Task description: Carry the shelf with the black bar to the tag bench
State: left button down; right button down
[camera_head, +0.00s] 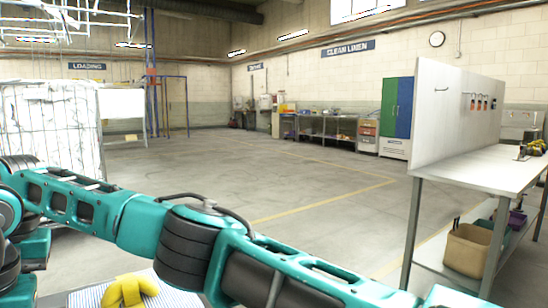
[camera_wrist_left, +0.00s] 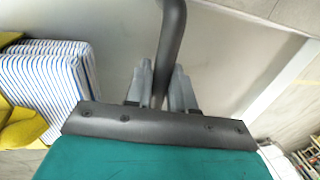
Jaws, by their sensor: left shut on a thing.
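In the left wrist view my left gripper (camera_wrist_left: 162,82) is shut on a thick black bar (camera_wrist_left: 173,30), which runs up between its fingers and bends near the top. A pale grey flat surface (camera_wrist_left: 222,65) lies behind the bar; I cannot tell how they join. Blue-and-white striped cloth (camera_wrist_left: 62,75) and a yellow item (camera_wrist_left: 18,125) lie at the left. In the head view my left arm crosses the bottom, its gripper out of frame. A metal bench (camera_head: 480,170) with an upright panel and small red tags (camera_head: 479,103) stands at the right. My right gripper is not in view.
A caged cart with white bundles (camera_head: 50,125) stands at the left. A tan bin (camera_head: 467,249) sits on the bench's lower shelf. Tables and a green-blue cabinet (camera_head: 396,107) line the back. The middle floor (camera_head: 270,175) is clear, with yellow lines.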

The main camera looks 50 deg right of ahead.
aim_at(490, 179)
jog(key=k, duration=0.45)
jog(key=z, duration=3.5)
jog(key=i+z, duration=0.2)
jog(key=z, duration=0.15)
jog(key=i+j, duration=0.3)
jog(key=j, duration=0.15)
